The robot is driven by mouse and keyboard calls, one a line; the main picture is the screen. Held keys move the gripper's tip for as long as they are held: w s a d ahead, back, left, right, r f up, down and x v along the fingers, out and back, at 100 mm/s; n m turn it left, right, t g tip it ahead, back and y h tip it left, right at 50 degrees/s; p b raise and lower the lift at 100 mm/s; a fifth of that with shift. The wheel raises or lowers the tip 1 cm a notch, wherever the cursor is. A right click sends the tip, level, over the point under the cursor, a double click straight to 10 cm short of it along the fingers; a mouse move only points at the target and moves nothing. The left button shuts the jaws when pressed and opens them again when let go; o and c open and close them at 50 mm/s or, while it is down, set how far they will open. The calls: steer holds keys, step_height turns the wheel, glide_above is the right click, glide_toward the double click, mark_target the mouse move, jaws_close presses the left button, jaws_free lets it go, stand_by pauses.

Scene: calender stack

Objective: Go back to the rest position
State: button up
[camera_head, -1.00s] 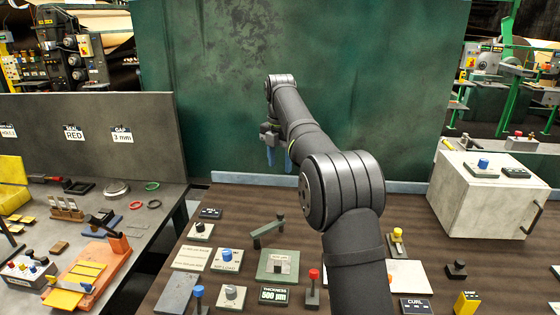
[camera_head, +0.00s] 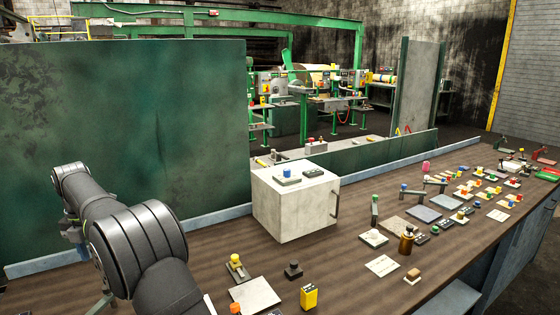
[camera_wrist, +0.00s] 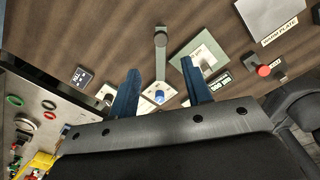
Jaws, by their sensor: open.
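My gripper (camera_wrist: 158,76) shows in the wrist view with two blue fingers spread apart and nothing between them. It hangs above the brown bench top (camera_wrist: 115,40). Beyond the fingers lie a plate with a blue knob (camera_wrist: 159,96), a grey-green lever (camera_wrist: 160,45) and a green-edged plate (camera_wrist: 200,52). In the head view my arm comes up at the lower left, and my gripper (camera_head: 76,240) is partly hidden behind it at the left.
A white box (camera_head: 290,208) with a blue button on top stands on the bench. A yellow block (camera_head: 309,296), a black knob (camera_head: 293,270) and several small controls lie to the right. A red button (camera_wrist: 264,71) shows in the wrist view. A green panel (camera_head: 150,140) stands behind.

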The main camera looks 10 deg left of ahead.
step_height(320, 180, down, 10)
steer(key=shift+f, duration=0.2)
steer(key=shift+r, duration=0.1)
stand_by(0.3)
step_height(320, 180, up, 17)
step_height(320, 180, down, 18)
steer(key=shift+r, duration=0.2)
steer(key=shift+d+r+m, duration=0.2)
steer(key=shift+d+m, duration=0.6)
steer(key=shift+m, duration=0.1)
